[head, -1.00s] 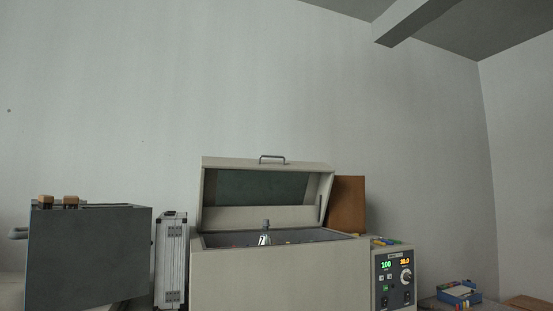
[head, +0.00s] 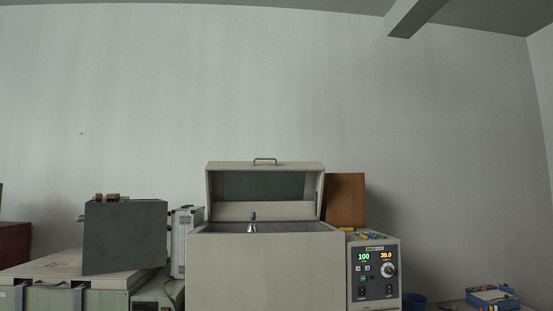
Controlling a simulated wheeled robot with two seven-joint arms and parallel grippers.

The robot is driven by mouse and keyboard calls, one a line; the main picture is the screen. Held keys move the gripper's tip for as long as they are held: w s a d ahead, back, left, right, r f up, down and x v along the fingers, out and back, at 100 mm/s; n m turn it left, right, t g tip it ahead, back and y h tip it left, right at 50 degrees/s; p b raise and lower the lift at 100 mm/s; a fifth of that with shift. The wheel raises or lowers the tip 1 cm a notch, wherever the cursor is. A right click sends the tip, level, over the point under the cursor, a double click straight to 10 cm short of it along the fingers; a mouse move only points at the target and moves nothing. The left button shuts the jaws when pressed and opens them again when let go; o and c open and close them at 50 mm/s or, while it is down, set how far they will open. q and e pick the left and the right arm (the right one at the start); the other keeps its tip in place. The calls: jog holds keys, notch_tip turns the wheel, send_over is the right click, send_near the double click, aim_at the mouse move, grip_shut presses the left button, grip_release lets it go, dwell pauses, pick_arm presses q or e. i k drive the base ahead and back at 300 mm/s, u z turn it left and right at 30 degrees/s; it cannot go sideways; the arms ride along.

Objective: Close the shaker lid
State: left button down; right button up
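The shaker (head: 265,272) is a large beige box on the bench, in the lower middle of the head view. Its lid (head: 265,208) stands raised and tilted back, with a dark window in it and a metal handle (head: 265,160) on its top edge. A small flask-like item (head: 252,224) shows just above the front rim of the open chamber; the rest of the inside is hidden. The control panel (head: 376,272) at the right has lit green and orange readouts. Neither of my grippers is in view.
A dark grey box (head: 125,235) with brown blocks on top and a silver case (head: 186,240) stand left of the shaker. A brown board (head: 346,199) is behind its right side. A blue tray (head: 493,297) sits at far right. The space above the lid is clear.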

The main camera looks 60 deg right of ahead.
aim_at(254, 181)
jog(key=z, duration=2.25)
jog(key=i, duration=0.15)
jog(key=z, duration=0.2)
